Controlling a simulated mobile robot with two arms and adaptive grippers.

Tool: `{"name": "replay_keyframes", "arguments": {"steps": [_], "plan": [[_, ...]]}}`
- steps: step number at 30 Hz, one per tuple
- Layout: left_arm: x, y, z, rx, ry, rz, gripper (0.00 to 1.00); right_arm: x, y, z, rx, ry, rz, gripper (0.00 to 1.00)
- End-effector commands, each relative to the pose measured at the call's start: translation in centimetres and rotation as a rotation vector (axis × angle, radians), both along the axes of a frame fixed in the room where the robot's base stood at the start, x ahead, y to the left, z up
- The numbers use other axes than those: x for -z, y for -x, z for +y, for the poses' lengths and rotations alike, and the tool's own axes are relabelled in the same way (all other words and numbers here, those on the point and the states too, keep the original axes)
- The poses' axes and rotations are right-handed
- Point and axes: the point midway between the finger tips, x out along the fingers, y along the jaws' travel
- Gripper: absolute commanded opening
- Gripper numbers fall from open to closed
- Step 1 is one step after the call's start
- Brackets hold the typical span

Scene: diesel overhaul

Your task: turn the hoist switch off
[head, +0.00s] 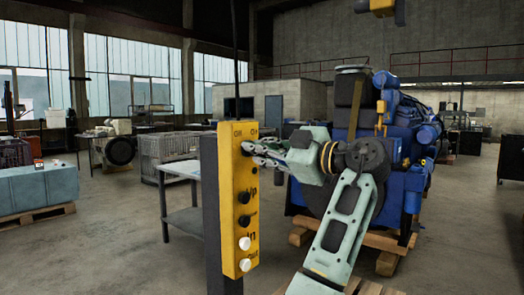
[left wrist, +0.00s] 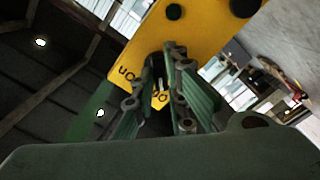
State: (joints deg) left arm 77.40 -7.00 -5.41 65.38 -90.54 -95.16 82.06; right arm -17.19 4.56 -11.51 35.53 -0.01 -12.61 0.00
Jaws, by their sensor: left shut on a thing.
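The hoist control box (head: 229,225) is a tall yellow panel on a dark post, left of centre in the head view. Its top carries "Off" and "On" labels. My left gripper (head: 246,149) reaches in from the right, with its fingertips against the panel just below these labels. In the left wrist view the two green fingers (left wrist: 162,62) are closed on the switch, on the yellow panel (left wrist: 195,32). The fingers hide most of the switch, so its position cannot be read. My right gripper is not in view.
Below the gripper, the panel has black buttons (head: 244,197) and white buttons (head: 245,243). A blue diesel engine (head: 408,135) stands on wooden pallets behind my arm. A grey table (head: 185,218) stands behind the post. The floor at the left front is clear.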

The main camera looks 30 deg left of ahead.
Motion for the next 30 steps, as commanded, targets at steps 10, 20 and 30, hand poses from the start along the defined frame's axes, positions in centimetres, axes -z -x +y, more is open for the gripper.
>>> {"name": "replay_keyframes", "arguments": {"steps": [10, 20, 30], "plan": [[0.0, 0.0, 0.0, 0.001, 0.001, 0.001, 0.31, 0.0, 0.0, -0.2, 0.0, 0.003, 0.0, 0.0], [0.0, 0.0, -0.6, 0.002, -0.001, 0.001, 0.31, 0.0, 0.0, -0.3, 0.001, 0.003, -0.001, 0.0], [0.0, 0.5, -7.2, 0.004, -0.001, 0.001, 0.31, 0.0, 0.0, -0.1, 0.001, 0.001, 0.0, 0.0]]}}
